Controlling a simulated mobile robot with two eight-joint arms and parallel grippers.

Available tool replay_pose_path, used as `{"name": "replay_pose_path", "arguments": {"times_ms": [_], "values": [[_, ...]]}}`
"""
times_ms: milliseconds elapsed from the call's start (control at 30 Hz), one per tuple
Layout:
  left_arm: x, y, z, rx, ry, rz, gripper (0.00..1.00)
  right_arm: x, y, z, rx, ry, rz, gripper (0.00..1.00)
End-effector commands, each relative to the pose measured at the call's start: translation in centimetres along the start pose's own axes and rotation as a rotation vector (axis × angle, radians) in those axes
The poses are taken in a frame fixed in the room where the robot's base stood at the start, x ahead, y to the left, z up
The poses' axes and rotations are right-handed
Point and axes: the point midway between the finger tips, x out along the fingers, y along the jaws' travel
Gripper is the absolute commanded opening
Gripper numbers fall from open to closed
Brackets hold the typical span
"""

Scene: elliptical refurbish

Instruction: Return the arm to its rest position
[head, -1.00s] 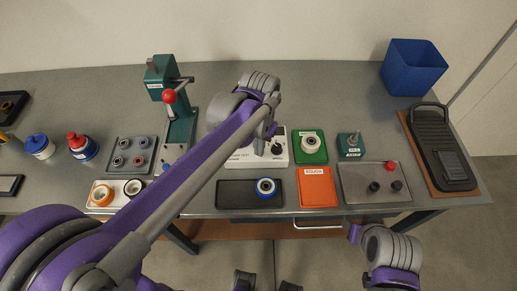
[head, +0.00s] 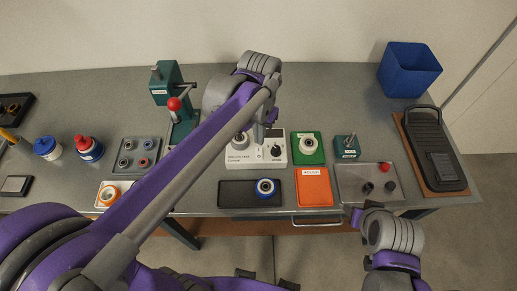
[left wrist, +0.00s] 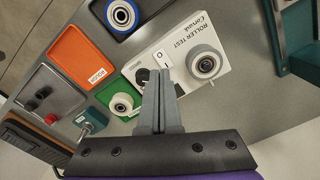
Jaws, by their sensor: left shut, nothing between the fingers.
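My left arm (head: 180,165) reaches from the lower left across the bench to the middle. In the left wrist view its gripper (left wrist: 161,75) is shut, with both fingers together and nothing between them. The fingers are above the bench, near the white roller tester (left wrist: 187,50), which carries a grey roller (left wrist: 203,62). In the head view the tester (head: 272,150) stands partly behind the arm. Of my right arm, only links (head: 392,240) show at the lower right; its gripper is not seen.
A green tray (head: 308,158) with a white roller, an orange tray (head: 314,187) and a black tray (head: 235,193) with a blue-ringed roller lie near the front. A teal press (head: 166,82) with a red knob stands left of my wrist. A blue bin (head: 408,70) stands back right.

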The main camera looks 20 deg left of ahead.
Motion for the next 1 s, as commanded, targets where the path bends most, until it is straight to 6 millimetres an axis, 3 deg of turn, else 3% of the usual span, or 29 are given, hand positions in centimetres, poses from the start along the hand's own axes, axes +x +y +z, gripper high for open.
{"name": "replay_pose_path", "arguments": {"times_ms": [533, 733, 1000], "values": [[0.2, -0.3, 0.8, -0.011, 0.021, -0.002, 0.00, 0.1, 0.0, 0.1, 0.000, -0.001, 0.000, 0.50], [0.9, -1.6, 5.1, -0.083, 0.163, -0.016, 0.00, 0.1, 0.0, 0.1, 0.000, -0.001, 0.000, 0.50], [3.9, -3.1, 11.2, -0.195, 0.405, -0.047, 0.00, 0.1, 0.0, 0.1, 0.000, -0.001, 0.000, 0.50]]}}
